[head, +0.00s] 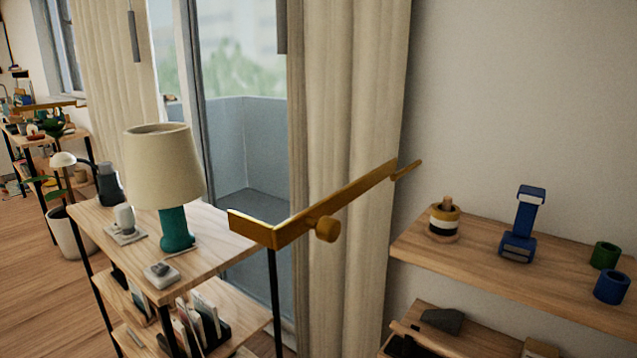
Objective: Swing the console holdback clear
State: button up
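A brass holdback (345,196) shows in the head view as a long flat bar in front of the cream curtain (345,90). Its far end meets a small bracket by the wall at the right edge of the curtain. Its near end bends left into a short plate over the edge of the wooden console (225,245). A round brass knob (327,229) sticks out from the bar near that bend. My gripper is not in view.
A lamp (165,170) with a teal base stands on the console. A wall shelf (540,275) at right holds a ringed jar (444,217), a blue stand (522,225), a green cup (605,255) and a blue cup (611,287). Another brass bar (45,106) shows far left.

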aim_at(317, 218)
jog(key=i+j, duration=0.4)
jog(key=j, duration=0.2)
jog(key=i+j, duration=0.1)
jog(key=j, duration=0.35)
jog(key=i+j+z, duration=0.1)
jog(key=j, duration=0.75)
jog(key=i+z, duration=0.05)
jog(key=i, duration=0.05)
